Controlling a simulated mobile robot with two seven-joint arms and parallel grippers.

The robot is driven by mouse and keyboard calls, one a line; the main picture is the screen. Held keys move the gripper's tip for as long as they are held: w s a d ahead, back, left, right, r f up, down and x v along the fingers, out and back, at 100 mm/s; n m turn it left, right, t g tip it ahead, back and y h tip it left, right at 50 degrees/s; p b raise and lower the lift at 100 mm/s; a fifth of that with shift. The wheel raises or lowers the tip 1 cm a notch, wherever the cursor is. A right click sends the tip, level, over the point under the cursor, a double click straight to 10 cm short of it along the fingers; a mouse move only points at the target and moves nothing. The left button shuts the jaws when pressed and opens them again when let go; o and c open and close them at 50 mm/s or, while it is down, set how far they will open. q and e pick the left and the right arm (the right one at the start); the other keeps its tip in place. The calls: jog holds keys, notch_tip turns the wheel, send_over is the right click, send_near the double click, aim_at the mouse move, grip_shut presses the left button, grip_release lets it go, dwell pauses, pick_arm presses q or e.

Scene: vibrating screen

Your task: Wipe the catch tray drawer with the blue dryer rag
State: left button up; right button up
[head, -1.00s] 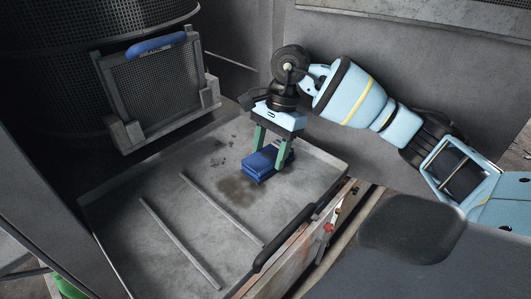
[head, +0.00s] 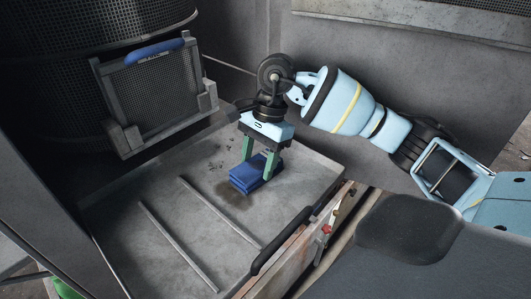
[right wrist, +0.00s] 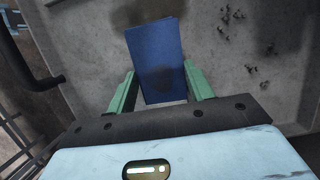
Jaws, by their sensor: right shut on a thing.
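The blue dryer rag (head: 250,175) is a folded pad lying on the catch tray drawer, partly over a brown stain (head: 234,197). My right gripper (head: 260,170) is shut on the rag, its green fingers on either side. In the right wrist view the rag (right wrist: 158,58) sits between the two fingers of the gripper (right wrist: 158,88). The catch tray drawer (head: 150,262) is a grey metal tray pulled open, with two thin raised bars. Small dark specks (head: 220,152) lie on the tray behind the rag. My left gripper is not in view.
A black handle (head: 282,240) runs along the drawer's front edge. A mesh panel with a blue handle (head: 155,50) stands at the back left, by the drum-like mesh screen (head: 60,50). A grey wall (head: 400,60) rises behind my right arm. The tray's front left is clear.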

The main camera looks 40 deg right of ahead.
aim_at(241, 176)
jog(key=shift+a, duration=0.3)
jog(key=shift+s, duration=0.1)
jog(key=shift+s+a+f+p, duration=0.1)
jog(key=shift+s+a+p, duration=0.1)
jog(key=shift+a, duration=0.95)
jog(key=shift+s+a+f+p, duration=0.1)
jog(key=shift+s+a, duration=0.05)
jog(key=shift+a, duration=0.95)
jog(key=shift+s+a+r, duration=0.1)
jog(key=shift+a+r, duration=0.05)
jog(key=shift+a, duration=0.45)
jog(key=shift+w+d, duration=0.2)
jog(key=shift+d, duration=0.55)
jog(key=shift+w+d+b, duration=0.2)
jog(key=shift+d+b, duration=0.1)
jog(key=shift+d, duration=1.25)
jog(key=shift+d, duration=0.1)
